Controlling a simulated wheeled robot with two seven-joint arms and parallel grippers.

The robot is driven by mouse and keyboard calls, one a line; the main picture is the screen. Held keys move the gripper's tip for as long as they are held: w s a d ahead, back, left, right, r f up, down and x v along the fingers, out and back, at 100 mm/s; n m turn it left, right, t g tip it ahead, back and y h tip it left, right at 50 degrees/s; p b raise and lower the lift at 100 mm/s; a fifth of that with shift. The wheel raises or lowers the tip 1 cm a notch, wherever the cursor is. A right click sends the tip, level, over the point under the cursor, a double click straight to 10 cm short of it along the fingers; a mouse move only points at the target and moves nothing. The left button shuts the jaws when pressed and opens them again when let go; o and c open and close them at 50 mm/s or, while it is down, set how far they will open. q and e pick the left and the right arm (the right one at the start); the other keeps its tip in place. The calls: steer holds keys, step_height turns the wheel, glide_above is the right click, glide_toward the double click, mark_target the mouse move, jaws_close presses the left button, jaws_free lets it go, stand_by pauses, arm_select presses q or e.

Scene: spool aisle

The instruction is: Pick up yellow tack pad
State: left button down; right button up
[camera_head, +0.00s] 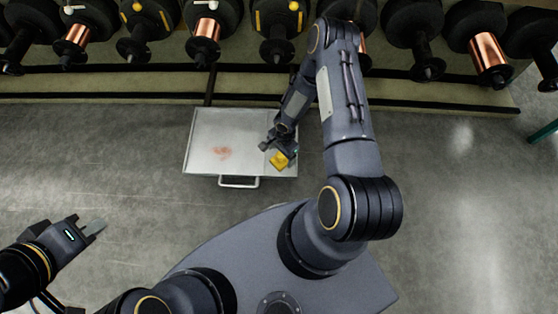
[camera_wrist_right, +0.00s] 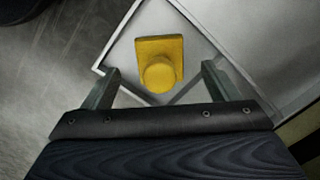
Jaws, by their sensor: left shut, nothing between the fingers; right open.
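The yellow tack pad (camera_head: 279,160) lies near the front right corner of a light metal tray (camera_head: 205,160). In the right wrist view the yellow tack pad (camera_wrist_right: 160,50) is a square block with a round knob (camera_wrist_right: 159,76). My right gripper (camera_head: 277,149) is just above the pad. In the right wrist view my right gripper (camera_wrist_right: 160,88) is open, with one finger on each side of the knob and no visible contact. My left gripper (camera_head: 95,227) is shut and empty, well left of the tray.
The tray has a handle (camera_head: 239,182) at its front and a reddish smear (camera_head: 221,152) on its surface. Shelves with several black spools and copper spools (camera_head: 205,28) line the back. The floor (camera_head: 90,150) left of the tray is clear.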

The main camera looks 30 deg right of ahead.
mark_target(280, 159)
steer(key=f, duration=0.2)
steer(key=f+b, duration=0.1)
steer(key=f, duration=0.1)
steer(key=shift+a, duration=0.25)
steer(key=shift+r, duration=0.1)
steer(key=c, duration=1.2)
steer(key=shift+o, duration=0.2)
steer(key=shift+r, duration=0.1)
steer(key=shift+r, duration=0.65)
steer(key=s+r+p, duration=0.5)
steer(key=s+r, duration=0.6)
steer(key=s, duration=0.3)
steer(key=shift+a+r, duration=0.15)
steer(key=shift+r, duration=0.15)
